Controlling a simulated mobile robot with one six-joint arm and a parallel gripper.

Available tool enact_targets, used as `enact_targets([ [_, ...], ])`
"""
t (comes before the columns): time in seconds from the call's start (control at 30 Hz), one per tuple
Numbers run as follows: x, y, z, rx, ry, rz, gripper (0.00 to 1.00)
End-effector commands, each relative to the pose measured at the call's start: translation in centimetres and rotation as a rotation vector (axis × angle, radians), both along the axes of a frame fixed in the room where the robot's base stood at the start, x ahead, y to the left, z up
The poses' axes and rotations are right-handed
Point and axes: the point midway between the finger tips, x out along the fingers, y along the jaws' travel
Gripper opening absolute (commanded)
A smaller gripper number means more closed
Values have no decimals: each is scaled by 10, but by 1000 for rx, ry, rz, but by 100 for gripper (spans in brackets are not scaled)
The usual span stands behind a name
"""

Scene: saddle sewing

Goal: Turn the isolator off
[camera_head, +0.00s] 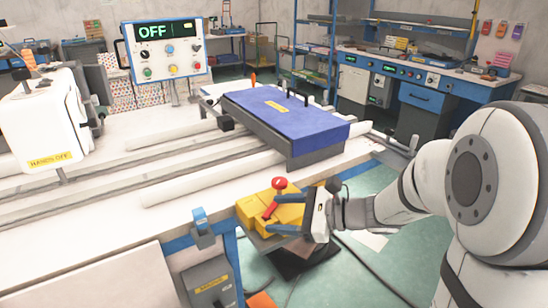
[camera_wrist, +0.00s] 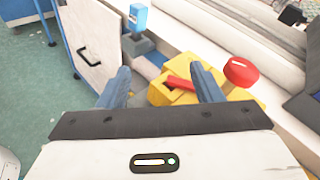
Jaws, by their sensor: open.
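A yellow box (camera_head: 247,213) with a red lever (camera_head: 270,211) sits at the front edge of the bench; I take it for the isolator. A red round knob (camera_head: 279,183) stands above it. My gripper (camera_head: 277,214) is open at the box, coming from the right. In the wrist view the yellow box (camera_wrist: 158,94) lies beyond the fingers (camera_wrist: 160,68), and the red lever (camera_wrist: 179,82) shows between them, nearer the right finger. The red knob (camera_wrist: 241,70) is outside the right finger. I cannot tell whether a finger touches the lever.
A control panel (camera_head: 165,50) displays OFF. A blue-covered plate (camera_head: 285,112) lies on the bench behind the box. A blue clamp-like part (camera_head: 202,228) and a grey labelled box (camera_head: 212,285) are left of it. Cables lie on the green floor (camera_head: 370,265).

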Motion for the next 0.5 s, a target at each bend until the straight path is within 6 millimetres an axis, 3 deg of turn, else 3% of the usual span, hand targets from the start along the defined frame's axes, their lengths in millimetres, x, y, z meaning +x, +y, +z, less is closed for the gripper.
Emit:
enact_targets([
  [0.03,17,-4,20,77,34,-67,60],
  [0.17,51,-18,39,242,92,-205,60],
  [0.2,58,-24,28,275,113,-243,60],
  [0.33,70,-38,12,341,149,-316,60],
  [0.5,78,-32,8,358,159,-332,60],
])
